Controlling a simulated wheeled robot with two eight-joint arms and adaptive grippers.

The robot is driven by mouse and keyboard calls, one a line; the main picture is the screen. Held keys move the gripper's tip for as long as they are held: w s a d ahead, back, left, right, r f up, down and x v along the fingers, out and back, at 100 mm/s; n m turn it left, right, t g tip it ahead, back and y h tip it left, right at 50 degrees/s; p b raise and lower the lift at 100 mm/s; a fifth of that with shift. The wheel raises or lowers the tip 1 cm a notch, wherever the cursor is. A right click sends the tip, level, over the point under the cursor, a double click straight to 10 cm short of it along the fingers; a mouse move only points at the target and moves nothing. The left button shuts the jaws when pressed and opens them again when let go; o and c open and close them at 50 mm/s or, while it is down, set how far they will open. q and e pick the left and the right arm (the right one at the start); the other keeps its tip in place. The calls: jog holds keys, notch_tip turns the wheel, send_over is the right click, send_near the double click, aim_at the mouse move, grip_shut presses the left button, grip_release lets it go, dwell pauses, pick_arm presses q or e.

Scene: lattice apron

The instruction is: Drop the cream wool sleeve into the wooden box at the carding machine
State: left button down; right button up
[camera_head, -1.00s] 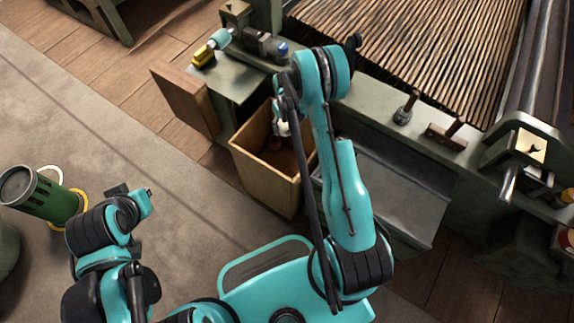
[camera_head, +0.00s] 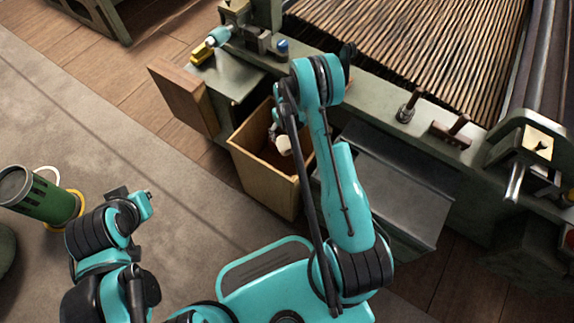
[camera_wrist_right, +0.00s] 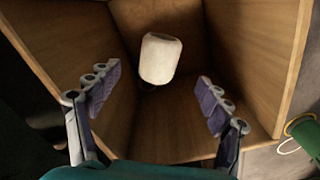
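The cream wool sleeve (camera_head: 284,145) is inside the mouth of the wooden box (camera_head: 262,178); I cannot tell whether it is falling or resting. In the right wrist view the sleeve (camera_wrist_right: 160,58) stands nearly upright, beyond my fingertips and apart from them, with the box walls (camera_wrist_right: 262,45) around it. A small dark thing shows just below it. My right gripper (camera_wrist_right: 158,88) is open and empty over the box, its fingers wide apart on either side. My left gripper (camera_head: 142,202) is low at the left, far from the box; its fingers are unclear.
The green carding machine (camera_head: 395,105) with its ribbed bed (camera_head: 410,45) lies behind and right of the box. A brown wooden panel (camera_head: 183,97) stands left of the box. A green canister (camera_head: 40,198) is at the far left. The grey floor between is clear.

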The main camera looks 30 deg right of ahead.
notch_tip(320, 180, up, 12)
dwell(0.6)
dwell(0.4)
